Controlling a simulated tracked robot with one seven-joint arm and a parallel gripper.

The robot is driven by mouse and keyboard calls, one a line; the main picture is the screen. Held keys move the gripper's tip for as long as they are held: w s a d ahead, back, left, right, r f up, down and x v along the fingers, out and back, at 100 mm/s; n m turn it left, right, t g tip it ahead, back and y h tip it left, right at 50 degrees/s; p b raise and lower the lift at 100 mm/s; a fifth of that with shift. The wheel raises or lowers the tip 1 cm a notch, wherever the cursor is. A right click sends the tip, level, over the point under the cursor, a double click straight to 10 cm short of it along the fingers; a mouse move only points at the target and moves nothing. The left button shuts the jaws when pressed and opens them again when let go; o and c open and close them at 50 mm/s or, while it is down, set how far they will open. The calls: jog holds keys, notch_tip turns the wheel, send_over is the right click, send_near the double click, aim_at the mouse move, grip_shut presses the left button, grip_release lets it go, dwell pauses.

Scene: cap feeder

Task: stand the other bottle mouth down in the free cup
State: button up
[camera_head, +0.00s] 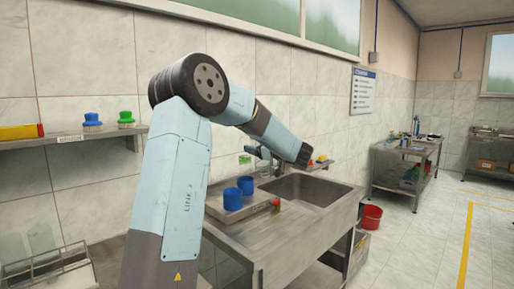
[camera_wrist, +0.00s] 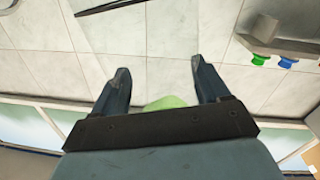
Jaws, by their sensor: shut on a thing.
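My gripper (camera_head: 262,153) is partly hidden by my arm in the head view, above the counter beside the sink. In the wrist view my gripper (camera_wrist: 160,72) has its two fingers apart with a pale green thing (camera_wrist: 165,103) between them, mostly hidden by the gripper body. A small green thing (camera_head: 245,159) shows beside the gripper in the head view; it looks like part of the held bottle. Two blue cups stand below on the counter, a nearer one (camera_head: 232,199) and a farther one (camera_head: 246,185). I cannot see inside either cup.
A metal sink (camera_head: 306,190) lies right of the cups. A red knob (camera_head: 277,203) is near them. A wire rack (camera_head: 60,268) is at lower left.

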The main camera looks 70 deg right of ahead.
jog(key=m, duration=0.3)
jog(key=w+d+f, duration=0.2)
jog(key=w+d, duration=0.2)
jog(key=w, duration=0.4)
jog(key=w+d+f, duration=0.3)
jog(key=w+d, duration=0.2)
jog(key=w, duration=0.3)
notch_tip(320, 180, down, 12)
jog(key=shift+s+a+f, duration=0.2)
jog(key=shift+s, duration=0.1)
jog(key=shift+f, duration=0.5)
jog(key=o, duration=1)
